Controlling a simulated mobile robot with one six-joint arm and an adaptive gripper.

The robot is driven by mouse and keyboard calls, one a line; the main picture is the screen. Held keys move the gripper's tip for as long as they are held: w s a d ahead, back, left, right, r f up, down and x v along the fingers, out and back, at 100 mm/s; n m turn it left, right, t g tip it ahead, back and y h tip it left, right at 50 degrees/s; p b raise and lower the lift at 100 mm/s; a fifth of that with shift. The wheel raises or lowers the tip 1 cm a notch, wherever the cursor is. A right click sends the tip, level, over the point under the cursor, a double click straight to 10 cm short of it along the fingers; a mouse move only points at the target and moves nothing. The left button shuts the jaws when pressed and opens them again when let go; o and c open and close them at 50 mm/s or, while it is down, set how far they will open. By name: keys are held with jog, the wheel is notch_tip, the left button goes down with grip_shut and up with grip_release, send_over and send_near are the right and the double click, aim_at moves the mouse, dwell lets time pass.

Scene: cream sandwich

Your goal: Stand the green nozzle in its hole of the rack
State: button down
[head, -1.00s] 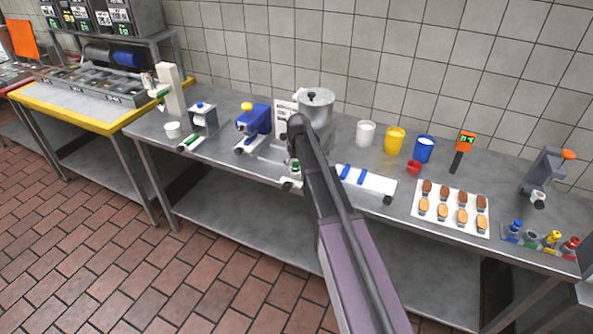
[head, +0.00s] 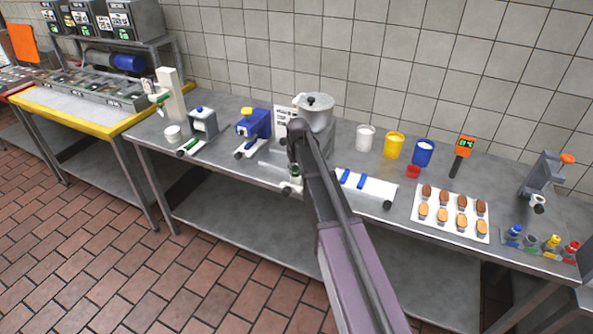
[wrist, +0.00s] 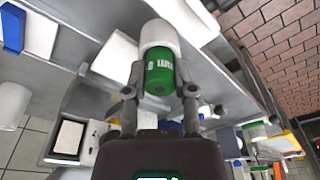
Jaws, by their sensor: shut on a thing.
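My gripper (wrist: 160,92) is shut on a green piece (wrist: 159,76) with white lettering, joined to a wide white rounded part. I cannot tell for sure that this is the green nozzle. In the head view a small green and white piece (head: 295,170) shows below my arm's end at the middle of the bench, away from the rack. The rack (head: 566,258) stands at the bench's right front. It carries a blue nozzle (head: 515,231), a yellow nozzle (head: 552,241) and a red nozzle (head: 571,248). The place between blue and yellow looks grey; its hole is unclear.
A tray of several éclairs (head: 421,233) lies left of the rack. A grey stand (head: 543,171) with an orange knob is behind it. A white board (head: 375,187) with blue strips, cups and a lidded pot (head: 316,112) stand near my arm.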

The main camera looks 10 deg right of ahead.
aim_at(295, 166)
jog(key=shift+r+p, duration=1.55)
jog(key=shift+r, duration=0.1)
jog(key=s+d+r+p, duration=0.1)
jog(key=s+d, duration=0.1)
jog(key=s, duration=1.3)
jog(key=shift+s+d+r, duration=0.2)
jog(key=shift+s+r, duration=0.05)
jog(key=shift+s, duration=0.15)
